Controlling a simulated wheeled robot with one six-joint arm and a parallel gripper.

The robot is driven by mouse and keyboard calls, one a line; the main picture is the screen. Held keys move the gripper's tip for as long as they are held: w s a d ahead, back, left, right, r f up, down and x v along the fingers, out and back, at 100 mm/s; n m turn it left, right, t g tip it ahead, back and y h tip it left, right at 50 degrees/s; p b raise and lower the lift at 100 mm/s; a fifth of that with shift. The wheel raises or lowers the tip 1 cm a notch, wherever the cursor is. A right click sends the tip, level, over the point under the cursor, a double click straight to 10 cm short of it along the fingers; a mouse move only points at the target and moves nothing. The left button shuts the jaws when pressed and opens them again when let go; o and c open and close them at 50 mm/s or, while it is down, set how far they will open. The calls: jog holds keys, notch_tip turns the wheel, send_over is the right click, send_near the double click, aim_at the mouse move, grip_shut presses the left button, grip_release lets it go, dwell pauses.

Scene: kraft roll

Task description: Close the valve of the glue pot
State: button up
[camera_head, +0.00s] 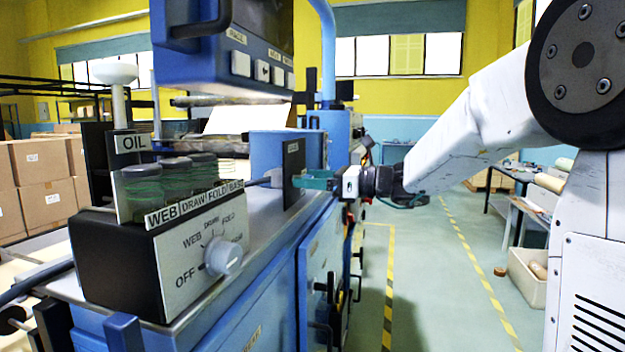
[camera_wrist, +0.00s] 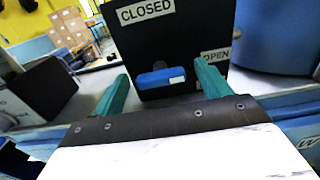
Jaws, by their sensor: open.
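A dark panel (camera_wrist: 195,35) with a CLOSED label (camera_wrist: 146,11) at its upper left and an OPEN label (camera_wrist: 215,55) at its lower right fills the middle of the wrist view. A blue valve handle (camera_wrist: 155,79) lies roughly level on it, its pale end toward the OPEN side. My gripper (camera_wrist: 162,72) is open, with one teal finger to each side of the handle; no contact shows. In the head view my gripper (camera_head: 300,182) reaches in from the right to a dark panel (camera_head: 293,160) on a blue housing. The handle is hidden there.
A black control box (camera_head: 115,265) with a selector knob (camera_head: 222,257) stands at the front left. Boxes (camera_head: 40,170) are stacked far left. The floor aisle (camera_head: 430,270) on the right is clear.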

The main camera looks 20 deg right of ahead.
jog(key=c, duration=1)
jog(key=shift+n, duration=0.4)
jog(key=shift+s+a+f+n, duration=0.1)
jog(key=shift+n, duration=4.15)
jog(key=shift+s+a+f+n, duration=0.1)
jog(key=shift+n, duration=4.15)
jog(key=shift+w, duration=0.1)
